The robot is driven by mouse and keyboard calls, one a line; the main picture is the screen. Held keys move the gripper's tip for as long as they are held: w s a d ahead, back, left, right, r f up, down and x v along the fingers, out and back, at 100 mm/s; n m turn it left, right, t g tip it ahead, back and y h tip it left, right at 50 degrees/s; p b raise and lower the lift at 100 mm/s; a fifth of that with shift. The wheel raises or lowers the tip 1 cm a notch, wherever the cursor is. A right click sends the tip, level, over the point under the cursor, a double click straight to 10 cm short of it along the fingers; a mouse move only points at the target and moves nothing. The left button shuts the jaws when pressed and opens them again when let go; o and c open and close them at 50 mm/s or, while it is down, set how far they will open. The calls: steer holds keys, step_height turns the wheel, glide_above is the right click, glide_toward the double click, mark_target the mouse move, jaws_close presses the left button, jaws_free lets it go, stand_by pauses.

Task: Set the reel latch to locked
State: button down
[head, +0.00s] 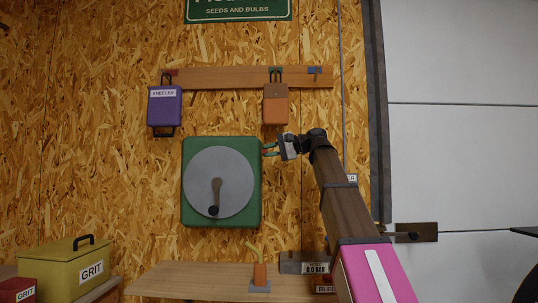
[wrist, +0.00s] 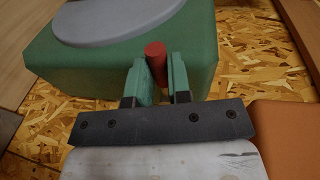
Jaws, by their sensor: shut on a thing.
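The reel is a green box (head: 254,205) on the chipboard wall, with a grey round disc (head: 196,172) and a dark crank handle (head: 216,190) hanging down. In the wrist view the green box (wrist: 100,85) fills the top. A red cylindrical peg (wrist: 155,55), seemingly the reel latch, stands at the box's edge. My gripper (head: 266,150) is at the upper right side of the box. In the wrist view my gripper (wrist: 157,72) has its green fingers shut on the red peg, one on each side. No lock marking can be read.
An orange box (head: 276,108) hangs just above my gripper, and a purple kneeler box (head: 164,107) hangs further left. A wooden shelf (head: 200,279) lies below, with a small orange lever (head: 260,274). A yellow grit box (head: 62,270) stands lower left.

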steer(key=shift+r, duration=0.15)
stand_by(0.3)
steer(key=c, duration=1.1)
jaws_free()
steer(key=shift+o, duration=0.2)
steer(key=v, duration=1.1)
